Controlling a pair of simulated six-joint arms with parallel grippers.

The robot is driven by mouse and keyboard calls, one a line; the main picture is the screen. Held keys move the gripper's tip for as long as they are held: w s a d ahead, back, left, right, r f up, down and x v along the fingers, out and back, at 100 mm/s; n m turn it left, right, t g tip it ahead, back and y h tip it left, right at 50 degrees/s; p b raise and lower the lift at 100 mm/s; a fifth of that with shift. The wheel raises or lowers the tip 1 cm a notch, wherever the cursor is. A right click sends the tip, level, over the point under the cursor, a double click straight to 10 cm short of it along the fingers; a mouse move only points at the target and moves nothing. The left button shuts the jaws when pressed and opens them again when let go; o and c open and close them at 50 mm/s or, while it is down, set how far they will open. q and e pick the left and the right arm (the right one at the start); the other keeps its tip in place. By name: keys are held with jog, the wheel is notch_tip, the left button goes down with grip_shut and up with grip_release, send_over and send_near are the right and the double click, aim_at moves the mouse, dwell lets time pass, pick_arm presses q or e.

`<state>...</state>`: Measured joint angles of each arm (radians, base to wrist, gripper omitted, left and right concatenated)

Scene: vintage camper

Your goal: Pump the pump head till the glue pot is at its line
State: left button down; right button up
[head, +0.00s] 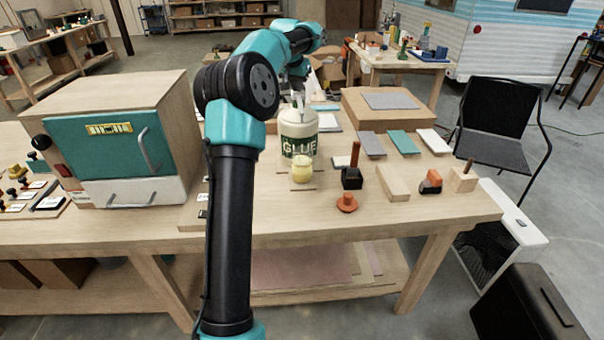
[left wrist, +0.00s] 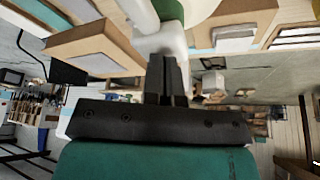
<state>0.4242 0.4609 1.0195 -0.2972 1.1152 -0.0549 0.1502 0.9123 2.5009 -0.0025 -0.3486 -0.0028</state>
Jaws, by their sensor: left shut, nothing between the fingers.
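The white glue bottle (head: 299,127) with a green GLUE label stands upright on the workbench. Its white pump head is at the top, close to my left gripper; the pump head (left wrist: 160,40) also shows in the left wrist view at the fingertips. My left gripper (left wrist: 168,62) is shut with nothing between its fingers. Its tips are at or against the pump head; I cannot tell whether they touch. The glue pot (head: 302,170), small and clear with pale yellow glue inside, stands just in front of the bottle. Its line is too small to make out. My right gripper is out of view.
A wooden cabinet with a teal door (head: 110,147) stands to the left on the workbench (head: 265,222). Right of the pot are a black-based tool with a red handle (head: 353,170), an orange knob (head: 347,203) and wooden blocks (head: 393,183). A cardboard box (head: 375,122) stands behind.

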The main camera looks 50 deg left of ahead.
pick_arm(q)
notch_tip(320, 180, up, 10)
dwell(1.4)
dwell(0.3)
